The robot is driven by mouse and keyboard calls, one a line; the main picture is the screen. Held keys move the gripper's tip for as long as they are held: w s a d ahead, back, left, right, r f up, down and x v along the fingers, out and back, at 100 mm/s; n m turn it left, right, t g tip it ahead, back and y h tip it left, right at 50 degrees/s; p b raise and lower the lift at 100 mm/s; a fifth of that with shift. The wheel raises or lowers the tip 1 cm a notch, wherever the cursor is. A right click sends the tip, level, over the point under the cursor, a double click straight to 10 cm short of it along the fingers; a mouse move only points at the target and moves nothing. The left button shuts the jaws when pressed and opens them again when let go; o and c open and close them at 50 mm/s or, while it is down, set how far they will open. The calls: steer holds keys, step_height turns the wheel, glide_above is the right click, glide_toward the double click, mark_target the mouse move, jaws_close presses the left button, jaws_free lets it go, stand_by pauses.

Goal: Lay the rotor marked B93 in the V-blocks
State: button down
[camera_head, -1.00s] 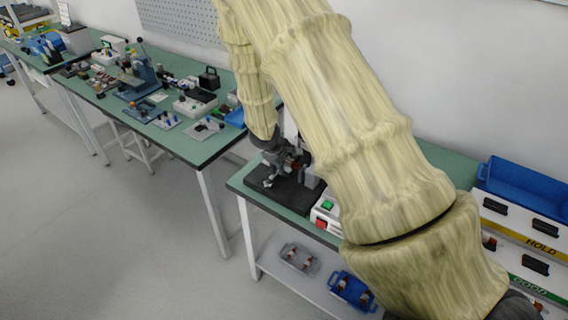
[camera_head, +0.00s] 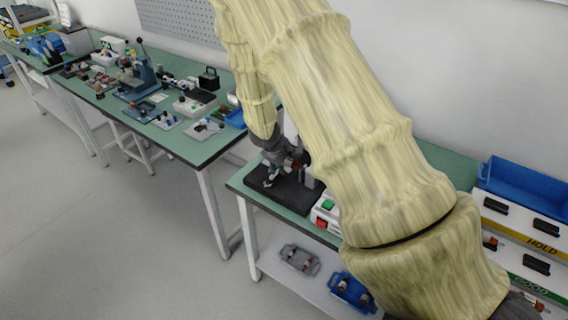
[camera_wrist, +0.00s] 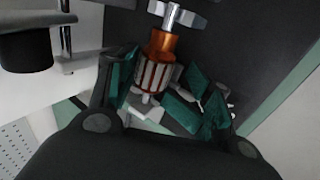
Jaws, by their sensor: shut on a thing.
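My gripper (camera_wrist: 163,88) is shut on a rotor (camera_wrist: 158,62) with an orange-copper winding and a striped core, between its green-lined fingers in the wrist view. The rotor's pale shaft points towards a grey V-block (camera_wrist: 183,16) at the top; a second light block (camera_wrist: 146,115) is partly hidden below it. I cannot tell whether the shaft touches either block. In the head view my gripper (camera_head: 284,160) is over the black base (camera_head: 290,194) of the test stand, and the rotor shows as a small reddish spot (camera_head: 296,166). No B93 marking is readable.
A control box with green and red buttons (camera_head: 326,212) stands right of the base. Below are a grey tray (camera_head: 299,260) and a blue tray (camera_head: 352,291) with rotors. A blue bin (camera_head: 525,188) sits above HOLD and GOOD racks at right. My arm hides part of the bench.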

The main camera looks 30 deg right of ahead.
steer(key=shift+w+d+r, duration=0.3)
steer(key=shift+d+r, duration=0.3)
steer(key=shift+d, duration=0.25)
steer(key=c, duration=1)
jaws_free()
steer(key=shift+c, duration=0.2)
steer(key=o, duration=0.4)
steer(key=shift+d+f, duration=0.15)
steer(key=shift+c, duration=0.2)
steer(key=o, duration=0.3)
steer(key=shift+d+f, duration=0.2)
steer(key=shift+f, duration=0.1)
steer(key=shift+s+a, duration=0.15)
steer(key=shift+a, duration=0.2)
steer(key=v, duration=1.2)
steer(key=shift+f, duration=0.15)
